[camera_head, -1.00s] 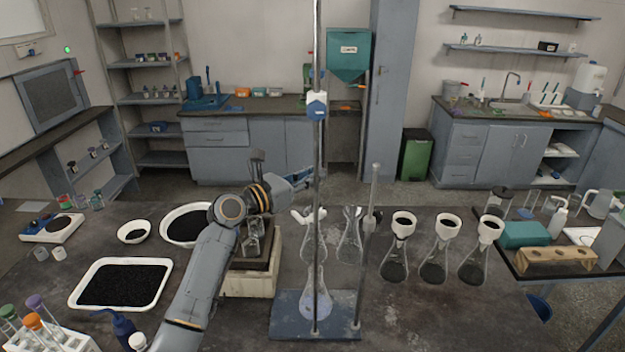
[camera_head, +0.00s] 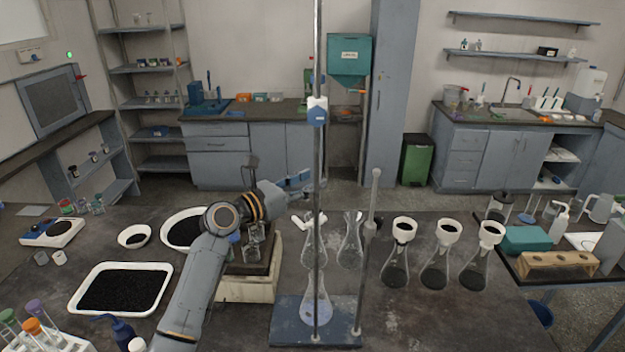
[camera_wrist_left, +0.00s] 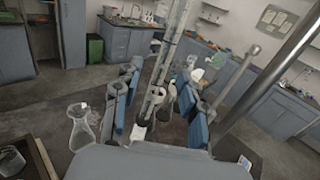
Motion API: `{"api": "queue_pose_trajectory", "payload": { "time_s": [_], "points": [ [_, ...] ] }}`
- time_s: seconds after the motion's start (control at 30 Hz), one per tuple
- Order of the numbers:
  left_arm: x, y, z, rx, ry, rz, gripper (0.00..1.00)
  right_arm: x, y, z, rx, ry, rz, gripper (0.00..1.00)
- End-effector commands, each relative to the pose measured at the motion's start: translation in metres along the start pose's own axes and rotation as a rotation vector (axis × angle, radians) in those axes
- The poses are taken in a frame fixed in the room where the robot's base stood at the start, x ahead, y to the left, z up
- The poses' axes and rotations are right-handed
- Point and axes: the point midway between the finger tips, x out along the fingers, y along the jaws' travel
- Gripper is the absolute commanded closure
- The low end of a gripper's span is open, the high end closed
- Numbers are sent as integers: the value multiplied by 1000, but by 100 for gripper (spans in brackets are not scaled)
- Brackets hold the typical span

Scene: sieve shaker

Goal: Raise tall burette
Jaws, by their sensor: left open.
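A clear graduated glass tube, which looks like the tall burette (camera_wrist_left: 167,58), stands between the fingers in the left wrist view, with gaps on both sides. In the head view I cannot tell it apart from the tall metal pole (camera_head: 317,60). The pole carries a white and blue clamp (camera_head: 317,112) and rises from a blue base (camera_head: 285,325). My left gripper (camera_head: 300,180) points right and lies close to the pole, below the clamp. Its fingers (camera_wrist_left: 160,105) are open. My right gripper is not in view.
A shorter round-topped pole (camera_head: 375,185) stands right of the tall one. Glass flasks (camera_head: 350,245) stand nearby, and several funnel-topped flasks (camera_head: 397,265) stand farther right. A tray of dark grains (camera_head: 163,270) lies at left. The front right of the table is clear.

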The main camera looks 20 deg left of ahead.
Motion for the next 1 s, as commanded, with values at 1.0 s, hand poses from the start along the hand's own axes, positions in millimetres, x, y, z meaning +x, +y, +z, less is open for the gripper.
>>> {"api": "queue_pose_trajectory", "payload": {
  "time_s": [1.0],
  "points": [
    [-86, 0, 59, 6, 0, 0, 58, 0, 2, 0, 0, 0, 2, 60]
  ]
}}
